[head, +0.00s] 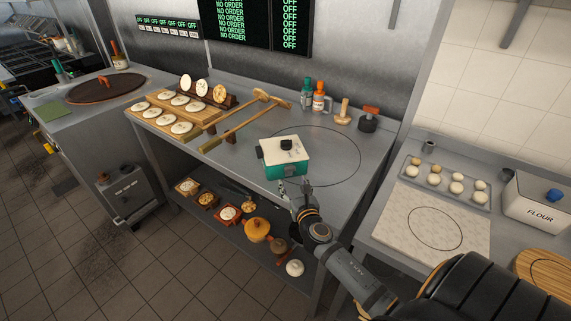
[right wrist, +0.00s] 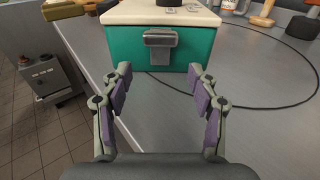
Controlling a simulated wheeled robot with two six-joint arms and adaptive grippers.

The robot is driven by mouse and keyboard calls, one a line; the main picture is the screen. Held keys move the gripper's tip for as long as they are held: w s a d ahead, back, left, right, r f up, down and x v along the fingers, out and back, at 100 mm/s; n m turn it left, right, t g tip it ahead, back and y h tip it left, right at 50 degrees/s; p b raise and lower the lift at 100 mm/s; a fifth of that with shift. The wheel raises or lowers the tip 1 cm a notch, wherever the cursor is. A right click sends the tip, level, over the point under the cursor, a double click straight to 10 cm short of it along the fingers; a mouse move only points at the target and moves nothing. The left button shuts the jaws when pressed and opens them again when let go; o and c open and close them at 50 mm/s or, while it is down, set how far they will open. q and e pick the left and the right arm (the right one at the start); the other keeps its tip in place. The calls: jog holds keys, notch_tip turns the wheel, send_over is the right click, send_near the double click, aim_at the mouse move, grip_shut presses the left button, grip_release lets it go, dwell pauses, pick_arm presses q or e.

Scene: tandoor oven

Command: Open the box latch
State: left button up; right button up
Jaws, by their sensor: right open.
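The box (head: 283,165) is teal with a white lid (head: 287,147) and a black knob on top. It stands on the steel counter, at the left part of a large drawn circle. In the right wrist view the box front (right wrist: 125,46) shows a grey metal latch (right wrist: 160,40), its flap hanging down against the teal wall. The lid sits on the box. My right gripper (right wrist: 160,76) is open and empty, its two fingers spread apart in front of the latch and not touching it. My left gripper is out of view.
Breads on a wooden board (head: 160,118) and long wooden-handled tools (head: 245,122) lie left of the box. Bottles (head: 318,100) and a stamp (head: 343,112) stand behind. A shelf with bowls lies below the counter. The flour box (head: 535,205) stands at right.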

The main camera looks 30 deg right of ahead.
jog(key=shift+v, duration=1.9)
jog(key=v, duration=0.3)
jog(key=shift+s+a, duration=0.15)
jog(key=shift+s, duration=0.3)
